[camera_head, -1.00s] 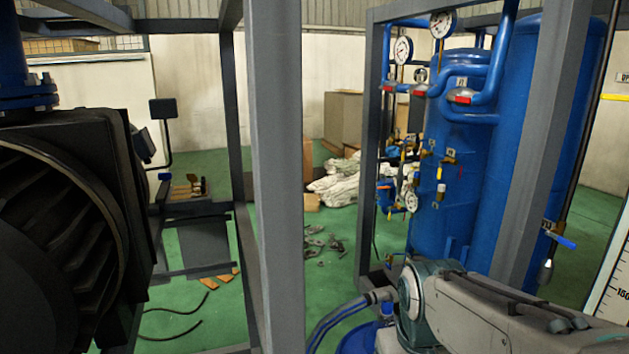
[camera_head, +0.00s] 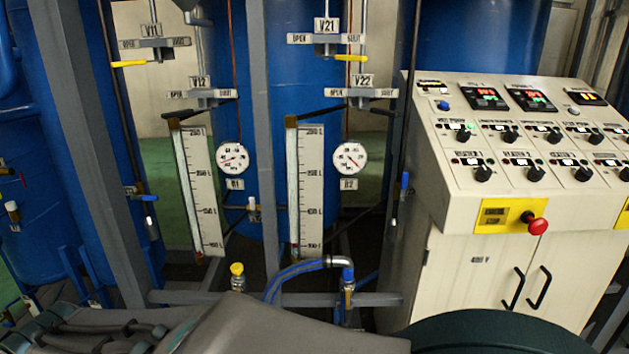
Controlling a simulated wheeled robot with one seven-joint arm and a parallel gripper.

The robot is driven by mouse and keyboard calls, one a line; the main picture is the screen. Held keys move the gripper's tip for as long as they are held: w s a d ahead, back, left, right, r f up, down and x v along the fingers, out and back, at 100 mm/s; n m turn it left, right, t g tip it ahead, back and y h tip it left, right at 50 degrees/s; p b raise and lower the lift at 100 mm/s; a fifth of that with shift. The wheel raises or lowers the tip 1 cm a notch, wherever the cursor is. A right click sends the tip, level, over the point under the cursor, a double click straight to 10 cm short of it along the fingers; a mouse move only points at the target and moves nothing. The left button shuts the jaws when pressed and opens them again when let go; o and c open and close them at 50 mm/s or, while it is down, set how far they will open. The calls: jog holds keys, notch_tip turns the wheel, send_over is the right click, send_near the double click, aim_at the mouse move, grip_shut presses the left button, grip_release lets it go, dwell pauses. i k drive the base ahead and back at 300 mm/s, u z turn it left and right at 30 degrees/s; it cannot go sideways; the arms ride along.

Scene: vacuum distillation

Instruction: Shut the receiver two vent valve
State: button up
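Receiver two is the blue tank behind the gauge marked R2 (camera_head: 349,157). Above that gauge are two labelled valves, V21 (camera_head: 326,25) and V22 (camera_head: 363,81), each with an OPEN plate on the left and a SHUT plate on the right. The yellow lever (camera_head: 351,58) at V21 points right, under the SHUT side. A dark lever (camera_head: 320,116) below V22 seems to reach left, toward the OPEN side. No label in view says which valve is the vent. My gripper is out of view; only links of my arm show along the bottom.
Receiver one's valves V11 (camera_head: 153,30) and V12 (camera_head: 197,82) stand left, V11's yellow lever (camera_head: 128,63) pointing left. A grey frame post (camera_head: 259,120) and the level scales (camera_head: 311,190) stand in front of the tanks. A control cabinet (camera_head: 480,265) with a red button (camera_head: 537,226) fills the right.

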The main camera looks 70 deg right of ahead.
aim_at(405, 174)
jog(key=z, duration=2.95)
jog(key=k, duration=0.5)
jog(key=u, duration=0.95)
jog(key=i, duration=1.05)
jog(key=z, duration=0.95)
